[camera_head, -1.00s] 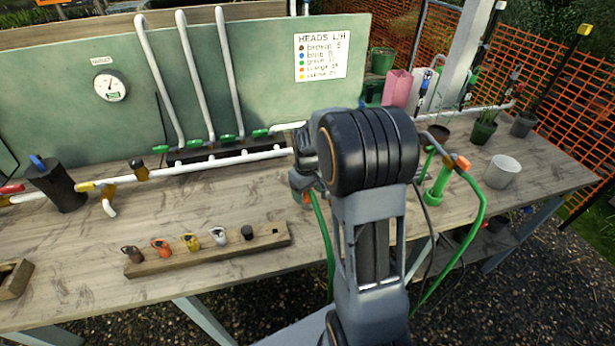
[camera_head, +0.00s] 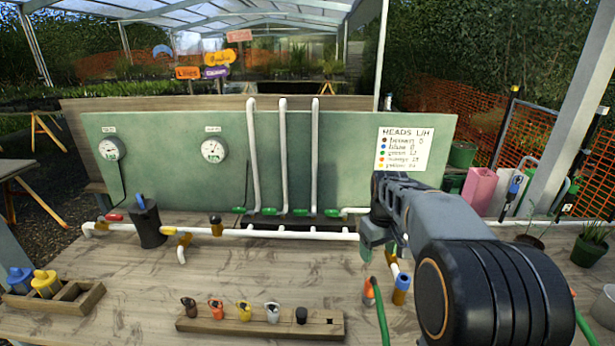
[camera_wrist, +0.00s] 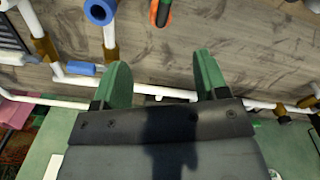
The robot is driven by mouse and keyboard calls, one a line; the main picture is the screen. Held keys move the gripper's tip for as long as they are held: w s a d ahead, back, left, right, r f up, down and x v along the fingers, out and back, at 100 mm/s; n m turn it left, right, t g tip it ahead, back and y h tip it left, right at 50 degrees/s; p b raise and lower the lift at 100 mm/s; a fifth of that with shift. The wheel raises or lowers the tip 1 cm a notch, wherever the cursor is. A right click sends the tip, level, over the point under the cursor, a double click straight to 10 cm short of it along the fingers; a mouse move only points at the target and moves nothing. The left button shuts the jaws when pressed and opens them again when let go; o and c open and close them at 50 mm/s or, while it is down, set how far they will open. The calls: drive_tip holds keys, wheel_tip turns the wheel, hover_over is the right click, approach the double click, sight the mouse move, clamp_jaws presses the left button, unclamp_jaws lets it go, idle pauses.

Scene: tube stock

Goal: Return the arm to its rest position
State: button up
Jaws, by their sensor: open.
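My gripper (camera_wrist: 162,64) is open and empty in the wrist view, with its two green fingers apart over bare wood and white pipe. In the head view my gripper (camera_head: 373,238) shows only partly at the end of my arm, above the bench near the right end of the green panel. My arm is folded, with its large black joint at the lower right of the head view. Much of the gripper is hidden there by the arm.
The wooden bench (camera_head: 120,290) holds a rack (camera_head: 260,325) of small coloured heads, a black can (camera_head: 148,224) and a box (camera_head: 75,300) at left. White pipes run along the green panel (camera_head: 345,150).

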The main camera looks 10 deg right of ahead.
drive_tip(key=shift+s+a+f+m, duration=0.15)
drive_tip(key=shift+s+f+m, duration=0.3)
drive_tip(key=shift+f, duration=0.2)
drive_tip(key=shift+s+a+f+m, duration=0.1)
drive_tip(key=shift+s+f+m, duration=0.2)
drive_tip(key=shift+f+m, duration=0.25)
drive_tip(key=s+a+t, duration=0.2)
drive_tip(key=s+a, duration=0.2)
drive_tip(key=s, duration=0.3)
drive_tip(key=s+a+r+t, duration=0.1)
drive_tip(key=s+a, duration=0.4)
drive_tip(key=s, duration=0.2)
drive_tip(key=shift+s+t, duration=0.3)
drive_tip(key=shift+t, duration=0.1)
